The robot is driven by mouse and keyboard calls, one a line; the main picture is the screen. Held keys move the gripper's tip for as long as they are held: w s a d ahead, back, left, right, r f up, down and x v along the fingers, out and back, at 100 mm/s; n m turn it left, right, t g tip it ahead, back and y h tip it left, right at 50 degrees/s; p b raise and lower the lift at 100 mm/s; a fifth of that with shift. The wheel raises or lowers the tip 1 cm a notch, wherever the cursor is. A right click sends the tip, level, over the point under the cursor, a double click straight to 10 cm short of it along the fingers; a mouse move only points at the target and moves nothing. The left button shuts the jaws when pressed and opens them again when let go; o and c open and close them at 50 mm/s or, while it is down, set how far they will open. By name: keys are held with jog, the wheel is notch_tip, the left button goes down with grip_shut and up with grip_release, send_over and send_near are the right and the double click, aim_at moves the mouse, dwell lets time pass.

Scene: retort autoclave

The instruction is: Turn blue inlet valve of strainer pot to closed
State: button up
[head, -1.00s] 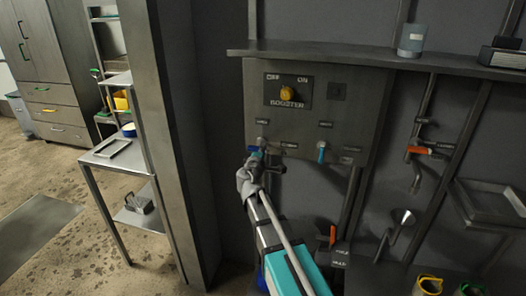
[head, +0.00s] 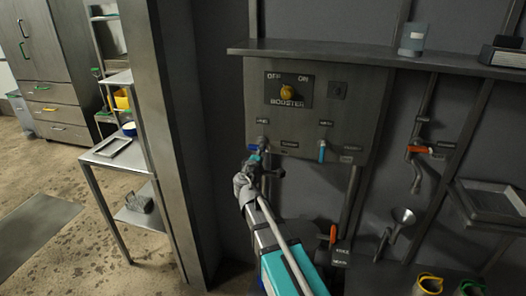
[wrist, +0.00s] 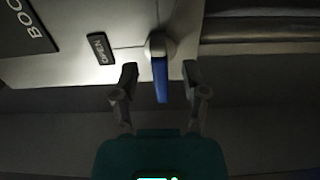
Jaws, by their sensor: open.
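A blue valve lever (wrist: 161,80) on a grey hub (wrist: 160,45) points out between the two fingers in the wrist view. My gripper (wrist: 160,88) is open around it, with a gap visible on each side. A small plate reading OPEN (wrist: 101,48) is beside the hub. In the head view my gripper (head: 256,160) is at the left valve on the panel (head: 350,115), below the booster switch, and largely covers its lever. A second valve with a blue lever (head: 322,151) hangs down to the right. No strainer pot is identifiable.
A shelf (head: 370,57) runs over the panel. An orange-handled tap (head: 417,149) and a funnel (head: 403,216) are to the right. A grey post (head: 165,130) stands close on the left.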

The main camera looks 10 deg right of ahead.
jog(key=v, duration=0.9)
jog(key=shift+s, duration=0.1)
dwell(1.2)
